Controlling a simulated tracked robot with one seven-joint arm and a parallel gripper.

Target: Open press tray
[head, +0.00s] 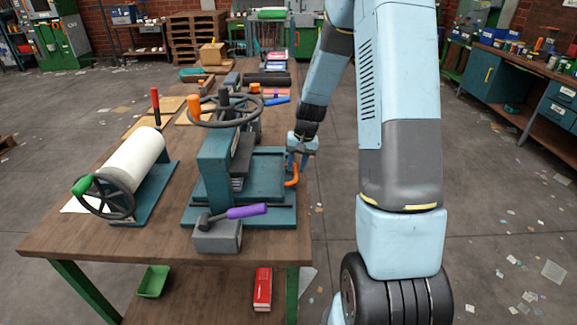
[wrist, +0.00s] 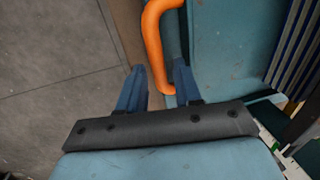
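The teal press (head: 213,170) stands on the wooden table, with a dark handwheel on top. Its flat teal tray (head: 266,165) lies in the press and shows at the right in the wrist view (wrist: 232,45). An orange curved handle (head: 292,177) is on the tray's right side. My gripper (head: 302,158) is at the table's right edge, by the handle. In the wrist view my gripper (wrist: 159,66) has its two blue fingers apart, with the lower end of the orange handle (wrist: 152,38) between them and gaps visible. Whether the tray is fully closed I cannot tell.
A grey block with a purple-handled lever (head: 218,235) stands in front of the press. A white roller (head: 136,162) with a handwheel is to the left. The floor right of the table (head: 330,225) is clear apart from scraps.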

